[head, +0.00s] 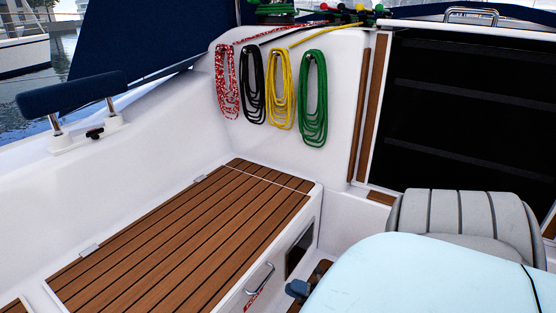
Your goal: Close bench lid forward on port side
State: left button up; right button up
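The bench lid (175,240) is a brown slatted wooden panel on the white bench at the left. It lies flat, level with the white rim around it, and I see no raised edge. Two small pale hinges sit along its outer edge, one (90,248) near and one (200,178) far. My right gripper (298,289) shows only as a small dark blue-grey piece beside the bench front, low in the picture. It is apart from the lid. The rest of it is hidden behind a pale blue part of mine, so its opening is unclear. My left gripper is out of view.
A metal handle (260,277) and a dark recess (300,254) are on the bench front. Coiled ropes, including a green one (313,98), hang on the white wall. Space above the lid is clear.

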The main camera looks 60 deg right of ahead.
jog(key=v, duration=0.4)
jog(key=shift+s+f, duration=0.1)
jog(key=shift+s, duration=0.1)
dwell(0.3)
